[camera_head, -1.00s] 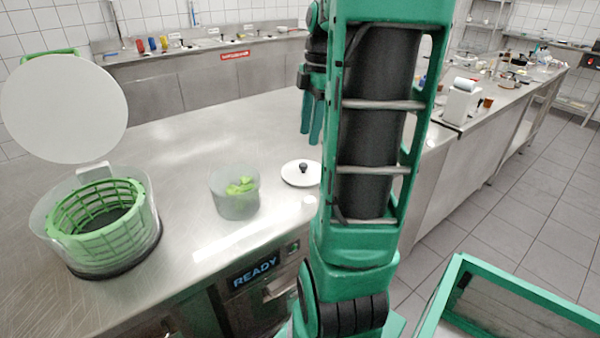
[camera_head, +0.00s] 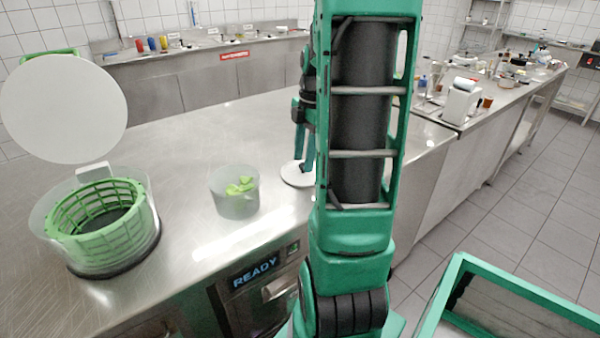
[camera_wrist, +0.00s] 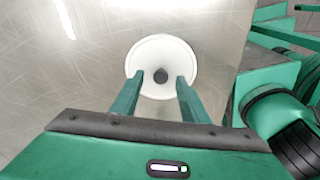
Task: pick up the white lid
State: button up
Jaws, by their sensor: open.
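The white lid (camera_wrist: 160,48) is a round disc with a dark knob (camera_wrist: 161,75) at its centre. It lies on the steel counter. In the head view the lid (camera_head: 291,174) is partly hidden by my arm and gripper. My gripper (camera_wrist: 160,82) is open, pointing down over the lid, with one finger on each side of the knob in the wrist view. In the head view the gripper (camera_head: 304,165) is just above or at the lid; I cannot tell whether the fingers touch it.
A clear bowl (camera_head: 236,204) with green pieces stands left of the lid. A salad spinner (camera_head: 100,225) with a green basket and a raised round white cover (camera_head: 64,108) stands at the far left. The counter (camera_head: 185,150) between them is clear.

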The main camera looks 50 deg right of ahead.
jog(key=shift+f, duration=0.75)
jog(key=shift+c, duration=0.6)
grip_shut()
jog(key=shift+r, duration=0.15)
